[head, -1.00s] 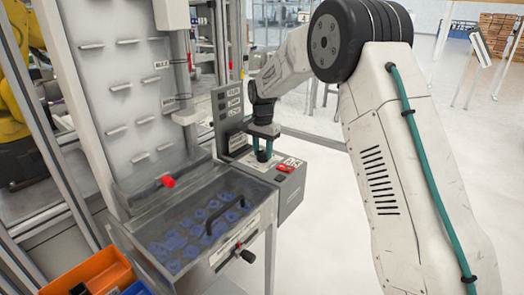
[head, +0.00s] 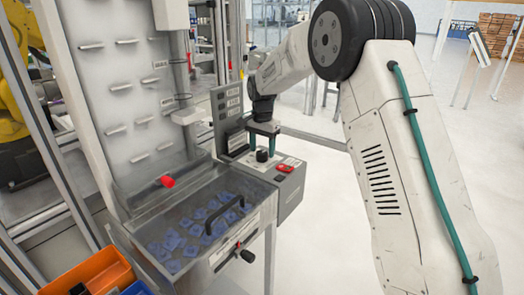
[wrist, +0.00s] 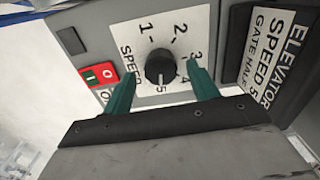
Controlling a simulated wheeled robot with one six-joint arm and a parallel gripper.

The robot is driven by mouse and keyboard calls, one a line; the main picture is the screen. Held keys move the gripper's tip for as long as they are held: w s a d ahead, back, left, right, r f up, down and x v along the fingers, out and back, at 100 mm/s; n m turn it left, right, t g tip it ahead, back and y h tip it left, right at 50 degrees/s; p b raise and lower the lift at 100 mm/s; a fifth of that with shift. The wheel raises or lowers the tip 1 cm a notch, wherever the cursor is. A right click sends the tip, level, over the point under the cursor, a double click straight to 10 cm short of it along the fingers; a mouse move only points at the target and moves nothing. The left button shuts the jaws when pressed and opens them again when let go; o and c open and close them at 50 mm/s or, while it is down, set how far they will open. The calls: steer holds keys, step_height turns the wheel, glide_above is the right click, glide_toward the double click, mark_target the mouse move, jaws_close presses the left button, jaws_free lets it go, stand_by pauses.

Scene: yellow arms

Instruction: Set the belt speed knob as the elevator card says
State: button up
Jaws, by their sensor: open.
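The black belt speed knob (head: 262,155) stands on the control box (head: 290,195) at the side of the elevator. In the wrist view the knob (wrist: 160,67) sits on a white dial plate (wrist: 144,35) numbered 1 to 5, and its white pointer line is at 5. The elevator card (wrist: 268,65) beside the dial reads "ELEVATOR SPEED 5 GATE HALF". My gripper (head: 263,143) is open just above the knob. In the wrist view its teal fingers (wrist: 161,72) are spread to either side of the knob, with clear gaps.
A red and green switch (wrist: 98,76) lies beside the dial; it shows red in the head view (head: 286,167). A clear-lidded hopper (head: 205,225) of blue parts has a black handle. An orange bin (head: 90,275) is at lower left. The floor at right is open.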

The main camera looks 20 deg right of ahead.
mark_target(262, 152)
step_height(262, 152, up, 7)
steer(key=shift+f, duration=0.15)
stand_by(0.4)
steer(key=shift+n, duration=0.3)
steer(key=s+f, duration=0.1)
steer(key=s+n, duration=0.1)
steer(key=s+f+n+g, duration=0.1)
steer(key=s, duration=0.1)
steer(key=shift+d+f, duration=0.1)
steer(key=shift+f, duration=0.2)
steer(key=s+d+r+n, duration=0.1)
steer(key=s+r+n, duration=0.1)
steer(key=s, duration=1.3)
steer(key=s+r+n+t, duration=0.1)
steer(key=s+r+n, duration=0.2)
steer(key=s, duration=1.2)
steer(key=s+d+r+n+t, duration=0.1)
steer(key=s+r+n, duration=0.1)
steer(key=s, duration=1.2)
steer(key=shift+s+d+r+n, duration=0.35)
steer(key=shift+s+r+n, duration=0.05)
steer(key=shift+r, duration=0.25)
